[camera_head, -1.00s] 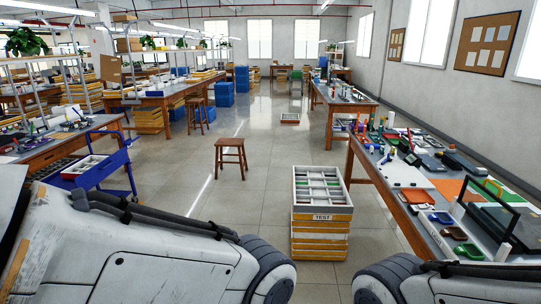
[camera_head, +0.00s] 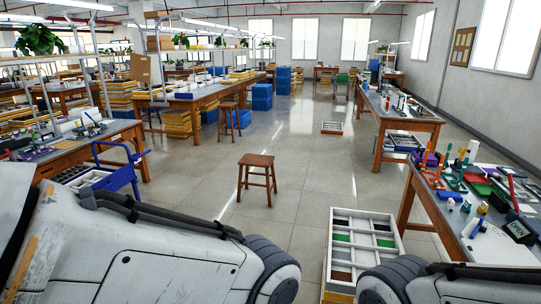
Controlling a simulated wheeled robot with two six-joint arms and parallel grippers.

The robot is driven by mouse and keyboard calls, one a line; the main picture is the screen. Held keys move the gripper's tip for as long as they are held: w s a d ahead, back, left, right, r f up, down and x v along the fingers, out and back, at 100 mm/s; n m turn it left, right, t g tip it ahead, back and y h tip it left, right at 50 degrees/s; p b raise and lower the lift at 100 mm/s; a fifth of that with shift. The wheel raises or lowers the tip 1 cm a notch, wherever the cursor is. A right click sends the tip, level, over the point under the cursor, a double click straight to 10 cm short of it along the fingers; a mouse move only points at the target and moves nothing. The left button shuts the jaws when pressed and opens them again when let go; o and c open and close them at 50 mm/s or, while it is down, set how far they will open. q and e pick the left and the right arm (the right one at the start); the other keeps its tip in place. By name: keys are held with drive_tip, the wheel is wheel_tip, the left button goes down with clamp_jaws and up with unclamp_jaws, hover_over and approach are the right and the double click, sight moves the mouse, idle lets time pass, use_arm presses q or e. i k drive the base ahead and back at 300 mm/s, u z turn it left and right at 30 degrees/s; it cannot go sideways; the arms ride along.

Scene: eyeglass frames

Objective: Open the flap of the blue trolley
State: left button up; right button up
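The blue trolley (camera_head: 119,171) stands at the left, beside the left workbench. Its raised blue handle frame shows, and a pale compartmented tray lies on it. My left arm hides its lower part, and I cannot make out the flap. My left arm comes in from the lower left and my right arm from the lower right. Neither gripper is in the picture.
A wooden stool (camera_head: 257,174) stands on the open floor ahead. A stack of trays with a white compartmented top (camera_head: 332,238) is close in front. A cluttered workbench (camera_head: 412,201) is at the right. The middle aisle is mostly clear.

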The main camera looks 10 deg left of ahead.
sight(114, 181)
drive_tip(key=u, duration=0.3)
drive_tip(key=i, duration=1.95)
drive_tip(key=u, duration=1.1)
drive_tip(key=i, duration=2.15)
drive_tip(key=u, duration=0.85)
drive_tip(key=i, duration=0.6)
drive_tip(key=u, duration=0.1)
